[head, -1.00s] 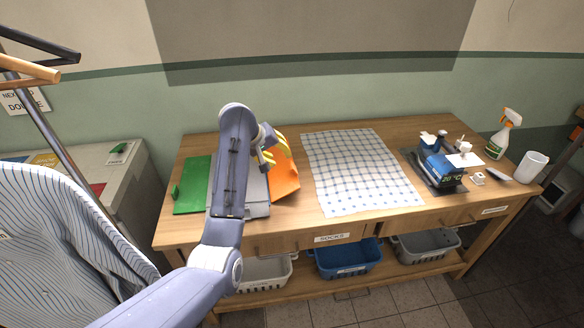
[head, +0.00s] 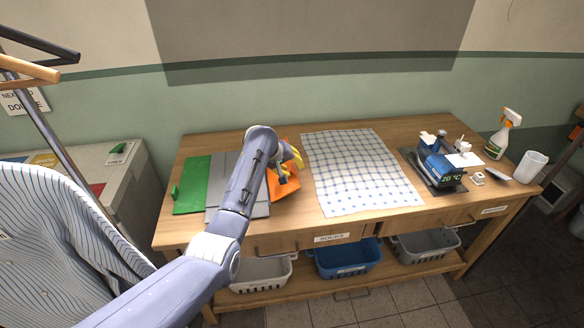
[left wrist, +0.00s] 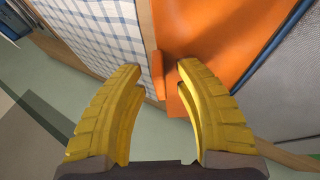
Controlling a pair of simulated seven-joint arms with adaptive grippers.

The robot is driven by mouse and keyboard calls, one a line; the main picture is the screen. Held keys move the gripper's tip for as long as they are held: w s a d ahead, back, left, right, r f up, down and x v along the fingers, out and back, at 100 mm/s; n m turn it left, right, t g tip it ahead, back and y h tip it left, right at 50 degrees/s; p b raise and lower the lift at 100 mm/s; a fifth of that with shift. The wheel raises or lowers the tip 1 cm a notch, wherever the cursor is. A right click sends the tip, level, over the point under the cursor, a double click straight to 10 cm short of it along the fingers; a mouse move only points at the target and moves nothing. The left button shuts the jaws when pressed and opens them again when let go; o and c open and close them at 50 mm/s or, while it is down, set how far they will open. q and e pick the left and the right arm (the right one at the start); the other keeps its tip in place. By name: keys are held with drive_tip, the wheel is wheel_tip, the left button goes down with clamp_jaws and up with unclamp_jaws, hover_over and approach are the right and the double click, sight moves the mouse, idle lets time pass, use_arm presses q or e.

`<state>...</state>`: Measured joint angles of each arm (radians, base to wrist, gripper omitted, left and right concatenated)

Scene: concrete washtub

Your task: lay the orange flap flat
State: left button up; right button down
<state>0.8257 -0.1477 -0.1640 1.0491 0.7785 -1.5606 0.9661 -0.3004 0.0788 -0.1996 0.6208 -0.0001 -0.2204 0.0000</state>
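The orange flap (head: 286,194) is the right-hand panel of a folding board, beside the grey middle panel (head: 222,190). It lies low near the tabletop, partly hidden by my arm; I cannot tell whether it is fully flat. My left gripper (head: 290,168), with yellow fingers, is over the flap. In the left wrist view the orange flap (left wrist: 205,40) fills the upper middle, and a small orange tab (left wrist: 158,84) stands at its edge. The gripper (left wrist: 160,68) is open with nothing between its fingers. My right gripper is out of view.
The green flap (head: 190,190) lies at the board's left. A checked cloth (head: 360,170) lies close to the orange flap's right. A blue device (head: 440,168), spray bottle (head: 503,135) and white cup (head: 531,167) stand farther right. A striped shirt (head: 60,240) hangs front left.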

use_arm(q)
drive_tip(key=shift+c, duration=0.4)
clamp_jaws()
